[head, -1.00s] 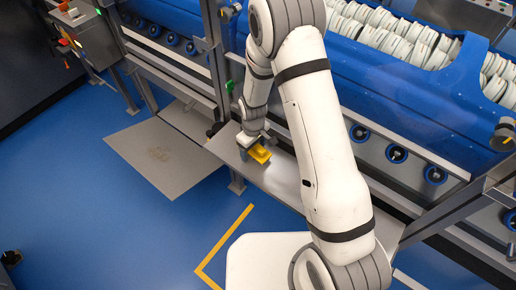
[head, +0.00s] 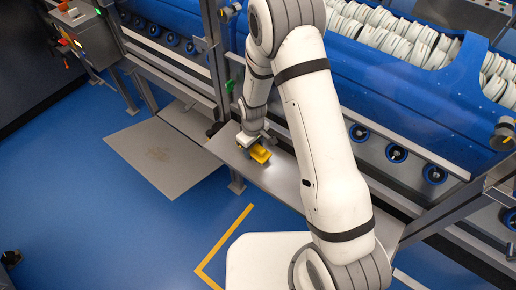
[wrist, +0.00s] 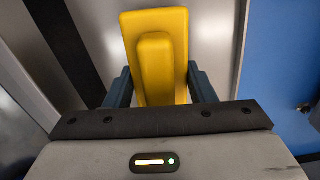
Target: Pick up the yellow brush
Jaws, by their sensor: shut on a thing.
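The yellow brush (head: 259,154) is at the grey metal shelf, below my wrist in the head view. In the wrist view the brush (wrist: 160,62) lies lengthwise between the two dark fingers of my gripper (wrist: 162,86). One finger is against each side of it, and my gripper is shut on it. The lower end of the brush is hidden behind the gripper body. I cannot tell whether the brush still touches the shelf. The fingers are hard to make out in the head view, where my gripper (head: 254,148) is small.
The metal shelf (head: 285,182) is bare to the right of the brush. A steel post (head: 214,60) stands close to my wrist. Blue tubs (head: 400,75) with white items stand behind the arm. A flat grey plate (head: 150,150) lies on the blue floor at left.

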